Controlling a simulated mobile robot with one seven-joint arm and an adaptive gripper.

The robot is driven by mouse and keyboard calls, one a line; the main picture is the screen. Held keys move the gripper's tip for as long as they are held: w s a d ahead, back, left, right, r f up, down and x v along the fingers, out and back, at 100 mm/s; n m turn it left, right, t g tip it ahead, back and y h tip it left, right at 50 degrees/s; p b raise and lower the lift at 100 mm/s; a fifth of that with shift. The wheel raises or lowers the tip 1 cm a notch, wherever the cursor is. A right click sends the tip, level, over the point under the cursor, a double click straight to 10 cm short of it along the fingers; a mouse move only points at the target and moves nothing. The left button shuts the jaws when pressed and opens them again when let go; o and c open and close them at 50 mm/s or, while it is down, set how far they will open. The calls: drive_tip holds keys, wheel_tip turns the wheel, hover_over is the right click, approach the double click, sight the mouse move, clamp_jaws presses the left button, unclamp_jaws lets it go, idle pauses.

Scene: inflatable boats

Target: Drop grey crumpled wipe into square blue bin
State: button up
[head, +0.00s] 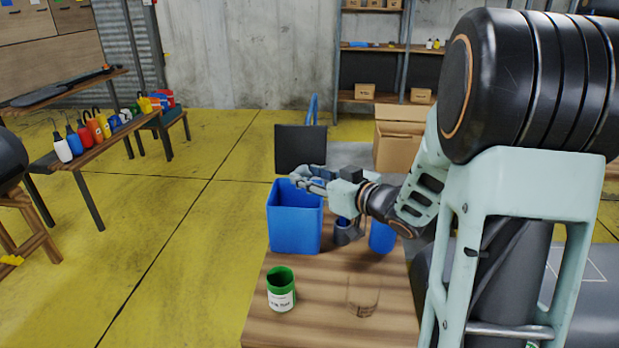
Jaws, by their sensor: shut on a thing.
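The square blue bin (294,232) stands at the far left corner of the wooden table, its open top facing up. My gripper (300,179) reaches in from the right, with its fingertips over the bin's rim and opening. It is shut on a small grey thing at the fingertips, which looks like the grey crumpled wipe (298,183). The wipe is small and partly hidden by the fingers, so its outline is hard to tell. The inside of the bin is mostly hidden.
On the table (320,325), a green can with a white label (281,290) stands in front of the bin. A clear glass (363,296), a dark grey cup (347,233) and a blue cylinder (382,238) stand to the right. A black panel (300,150) rises behind.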

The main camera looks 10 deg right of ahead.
wheel_tip(320, 180, down, 5)
drive_tip(key=b, duration=0.3)
drive_tip(key=shift+r+b, duration=0.2)
drive_tip(key=shift+b, duration=0.1)
drive_tip(key=o, duration=0.8)
drive_tip(key=shift+o, duration=0.2)
drive_tip(key=v, duration=1.2)
drive_tip(key=shift+w+a+r, duration=0.1)
drive_tip(key=shift+a, duration=0.05)
